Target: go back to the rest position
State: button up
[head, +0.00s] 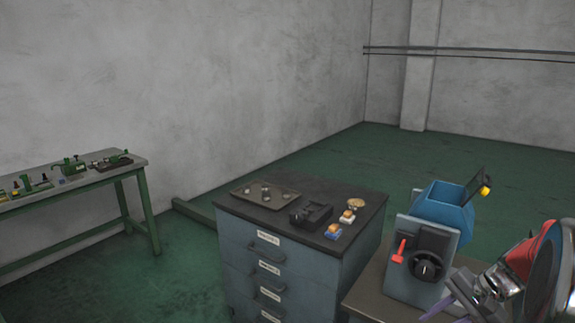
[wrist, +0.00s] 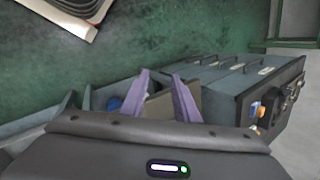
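My gripper (head: 448,308) shows at the lower right of the head view, low in front of the machine with the blue hopper (head: 443,207). Its purple fingers are partly cut off by the lower edge there. In the wrist view, my gripper (wrist: 162,76) has its two purple fingers apart, with a gap and nothing gripped between them. A tan panel and a blue item (wrist: 115,103) lie beyond the fingers.
A grey drawer cabinet (head: 280,265) stands at centre, bearing a tray (head: 245,192) of small parts and a black block (head: 311,215). The hopper machine has a red lever (head: 399,251) and black handwheel. A green-legged bench (head: 150,215) stands left. Floor between bench and cabinet is clear.

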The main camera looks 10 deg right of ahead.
jog(key=s+a+r+n+h, duration=0.1)
jog(key=s+a+r+n, duration=0.2)
jog(key=a, duration=0.6)
jog(key=s+a+r+n+t+h, duration=0.1)
jog(key=s+a+r+n, duration=0.3)
jog(key=a, duration=0.5)
jog(key=s+a+r+n+t+h, duration=0.1)
jog(key=s+a+r+n, duration=0.3)
jog(key=a, duration=0.5)
jog(key=shift+s+a+r+n+h, duration=0.15)
jog(key=shift+s+n+h, duration=0.6)
jog(key=shift+s, duration=0.45)
jog(key=shift+a, duration=0.1)
